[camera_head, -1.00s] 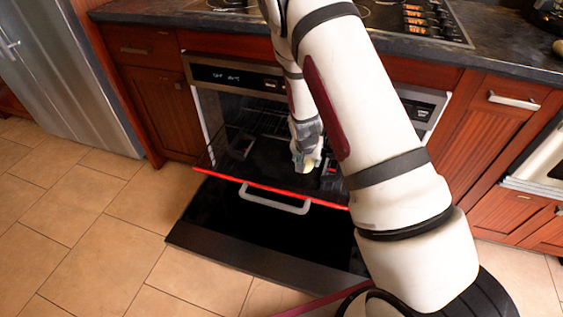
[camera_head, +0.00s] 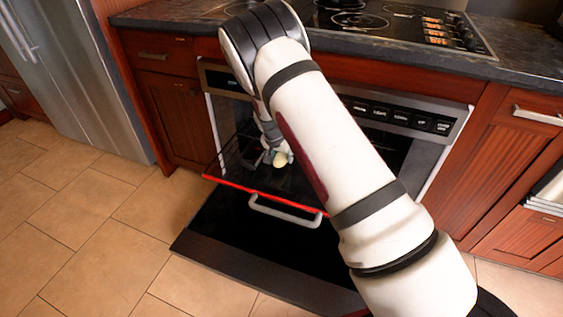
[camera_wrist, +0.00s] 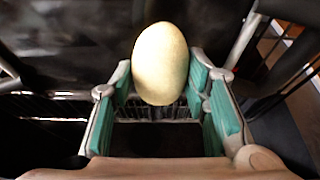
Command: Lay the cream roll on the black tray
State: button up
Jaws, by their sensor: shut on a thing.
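The cream roll (camera_head: 281,159) is a pale, rounded piece at the end of my arm. In the wrist view the roll (camera_wrist: 160,64) is upright in the frame, between the teal pads of my gripper (camera_wrist: 160,82), which is shut on it. In the head view my gripper (camera_head: 274,155) is over the pulled-out dark surface at the oven opening. A dark, smudged surface, which looks like the black tray (camera_wrist: 75,45), lies beyond the roll in the wrist view. Its outline is not clear. I cannot tell whether the roll touches it.
The oven's open door (camera_head: 230,240) extends low in front, with a pale handle (camera_head: 285,213) above it. A red edge (camera_head: 245,190) borders the pulled-out level. Wire rack bars (camera_wrist: 285,75) show at the right of the wrist view. My arm covers the oven's right part.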

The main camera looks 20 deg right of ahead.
jog(key=shift+f, duration=1.1)
jog(key=shift+f+b, duration=0.2)
jog(key=shift+b, duration=0.2)
jog(key=o, duration=1.1)
jog(key=shift+o, duration=0.2)
